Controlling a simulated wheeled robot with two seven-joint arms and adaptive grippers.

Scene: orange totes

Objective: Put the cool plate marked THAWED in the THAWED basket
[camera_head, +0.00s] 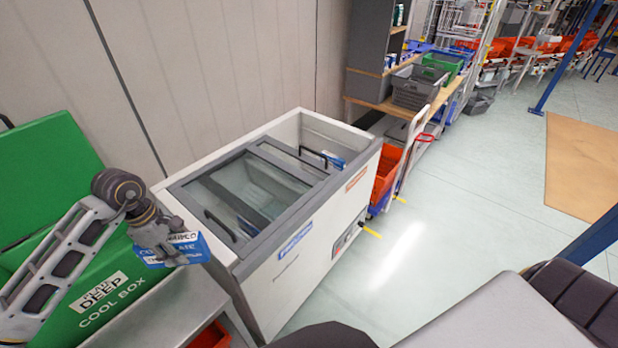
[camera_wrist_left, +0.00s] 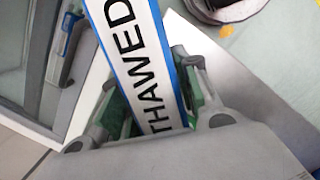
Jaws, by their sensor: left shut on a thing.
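My left gripper (camera_head: 160,240) is shut on the blue and white cool plate (camera_head: 193,248). It holds the plate in the air in front of the green cool box, near the left end of the chest freezer. In the left wrist view the plate (camera_wrist_left: 132,52) stands between the two fingers (camera_wrist_left: 158,108), with a white label reading THAWED. No basket with a readable THAWED mark shows in the head view. My right gripper is not in view.
The green cool box (camera_head: 45,165) stands at left. The white chest freezer (camera_head: 290,290) has glass lids, its right part open with a blue item (camera_head: 333,160) inside. An orange tote (camera_head: 385,172) stands beyond it; another red-orange tote (camera_head: 212,336) shows below. Open floor lies right.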

